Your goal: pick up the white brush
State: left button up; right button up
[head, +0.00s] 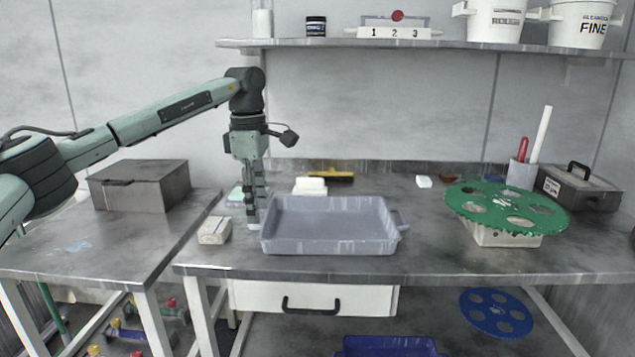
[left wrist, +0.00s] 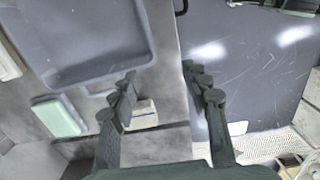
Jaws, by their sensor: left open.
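My left gripper (head: 254,214) points down with its fingers spread, just left of the grey tray (head: 330,247); it also shows in the left wrist view (left wrist: 165,85), with nothing held. I cannot tell for sure which thing is the white brush. A cream block (head: 215,231) lies left and in front of the gripper, near the table's front edge; in the left wrist view this block (left wrist: 144,113) shows between the fingers, apart from them. A small pale thing (head: 253,227) lies by the fingertips. A white block (head: 310,186) lies behind the tray. My right gripper is out of view.
A pale green block (left wrist: 59,117) lies behind the gripper. A yellow-and-black brush (head: 331,176) and a small white piece (head: 424,181) lie at the back. A green holed disc (head: 506,208) stands right. A grey box (head: 140,185) sits on the left table.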

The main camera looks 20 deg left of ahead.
aim_at(304, 185)
jog(key=i, duration=1.1)
